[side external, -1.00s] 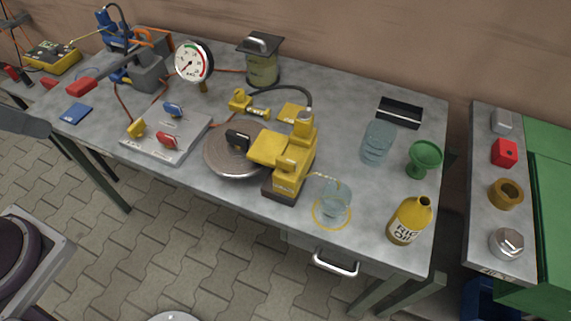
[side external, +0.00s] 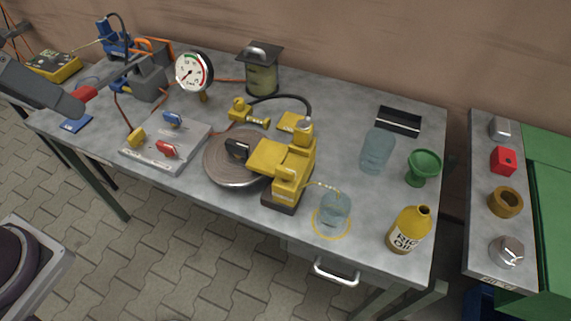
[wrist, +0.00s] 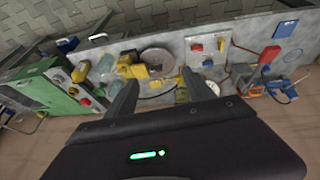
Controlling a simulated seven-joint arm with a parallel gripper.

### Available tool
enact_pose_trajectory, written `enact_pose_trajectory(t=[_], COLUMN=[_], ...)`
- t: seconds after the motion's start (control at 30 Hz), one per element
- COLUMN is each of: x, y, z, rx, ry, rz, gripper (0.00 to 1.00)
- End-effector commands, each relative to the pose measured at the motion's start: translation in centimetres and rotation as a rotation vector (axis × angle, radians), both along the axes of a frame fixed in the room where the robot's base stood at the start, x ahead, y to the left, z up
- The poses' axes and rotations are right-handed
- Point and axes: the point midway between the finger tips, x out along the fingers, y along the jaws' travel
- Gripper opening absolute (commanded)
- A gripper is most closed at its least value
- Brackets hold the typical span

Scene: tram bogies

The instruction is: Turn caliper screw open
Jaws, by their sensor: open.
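The yellow caliper (side external: 282,162) sits over the edge of a round metal brake disc (side external: 222,160) at the middle front of the bench. A thin clear tube (side external: 325,187) runs from its right side into a glass jar (side external: 333,207). The screw itself is too small to make out. A black hose (side external: 285,97) arches to the caliper. In the wrist view, the caliper (wrist: 135,72) lies beyond the left finger. My gripper (wrist: 158,77) is open with nothing visible between its fingers, well away from the caliper. A grey part of my arm shows upper left in the side view.
A yellow oil bottle (side external: 408,230), green funnel (side external: 424,166), clear cup (side external: 377,150) and black tray (side external: 398,120) stand at right. A lever plate (side external: 165,145), pressure gauge (side external: 194,72) and lidded reservoir (side external: 261,72) stand left and behind. A side shelf (side external: 503,225) holds several small parts.

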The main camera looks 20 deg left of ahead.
Motion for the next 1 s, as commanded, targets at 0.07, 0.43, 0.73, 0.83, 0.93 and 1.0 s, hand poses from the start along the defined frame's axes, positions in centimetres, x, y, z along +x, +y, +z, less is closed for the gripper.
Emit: enact_pose_trajectory(t=[0.07,0.43,0.73,0.83,0.93,1.0], x=[4.5,19.4,20.0,20.0,20.0,20.0], y=[-2.4,-18.4,-22.9,-22.8,-22.8,-22.8], z=[0.3,-13.5,-20.5,-22.5,-24.4,-25.4], rx=[-0.064,0.033,0.122,0.122,0.122,0.121], ry=[0.101,0.384,0.397,0.397,0.397,0.397], rz=[-0.008,0.013,-0.014,-0.014,-0.014,-0.013], gripper=[0.62,0.62,0.62,0.62,0.62,0.62])
